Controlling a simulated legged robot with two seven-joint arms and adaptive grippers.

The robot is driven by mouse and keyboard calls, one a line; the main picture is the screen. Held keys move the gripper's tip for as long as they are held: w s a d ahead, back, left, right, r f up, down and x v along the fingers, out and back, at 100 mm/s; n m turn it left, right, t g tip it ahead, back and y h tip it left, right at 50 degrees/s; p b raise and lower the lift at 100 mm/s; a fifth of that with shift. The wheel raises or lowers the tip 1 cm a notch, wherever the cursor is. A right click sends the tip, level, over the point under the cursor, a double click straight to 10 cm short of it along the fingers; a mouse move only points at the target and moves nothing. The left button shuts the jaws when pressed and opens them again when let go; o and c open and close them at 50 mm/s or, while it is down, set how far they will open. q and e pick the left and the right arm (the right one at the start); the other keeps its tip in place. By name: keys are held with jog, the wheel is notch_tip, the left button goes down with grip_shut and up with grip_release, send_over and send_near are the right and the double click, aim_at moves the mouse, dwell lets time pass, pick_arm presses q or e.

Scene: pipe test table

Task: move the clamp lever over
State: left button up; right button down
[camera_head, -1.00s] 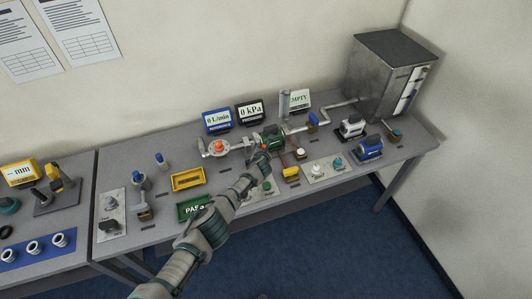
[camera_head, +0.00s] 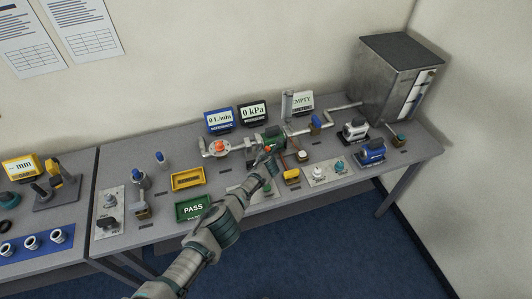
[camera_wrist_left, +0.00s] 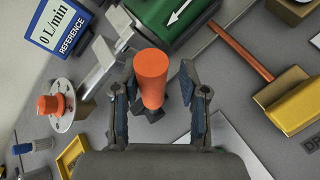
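The clamp lever's orange handle (camera_wrist_left: 152,76) stands between my left gripper's (camera_wrist_left: 156,88) two open fingers in the left wrist view. Gaps show on both sides of the handle, and its dark lower end (camera_wrist_left: 152,110) is partly visible. In the head view the orange tip (camera_head: 267,148) shows at the end of my left gripper (camera_head: 266,158), beside the green flow body (camera_head: 272,136) of the pipe line. The clamp itself is mostly hidden by the gripper there. My right gripper is not in view.
Another orange knob on a round flange (camera_head: 218,147) sits to the left on the pipe. A yellow block with an orange-handled tool (camera_wrist_left: 298,104) lies close right of the gripper. The yellow tray (camera_head: 188,178) and green PASS tray (camera_head: 193,208) stand left on the table.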

pick_arm(q)
jog(key=shift+w, duration=0.25)
jog(key=shift+a+r, duration=0.1)
jog(key=shift+r, duration=0.1)
jog(key=shift+s+r, duration=0.45)
jog(key=shift+s, duration=0.05)
jog(key=shift+v, duration=2.85)
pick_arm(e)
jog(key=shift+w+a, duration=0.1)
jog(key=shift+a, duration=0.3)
pick_arm(q)
jog(key=shift+s+f, duration=0.1)
jog(key=shift+f, duration=0.05)
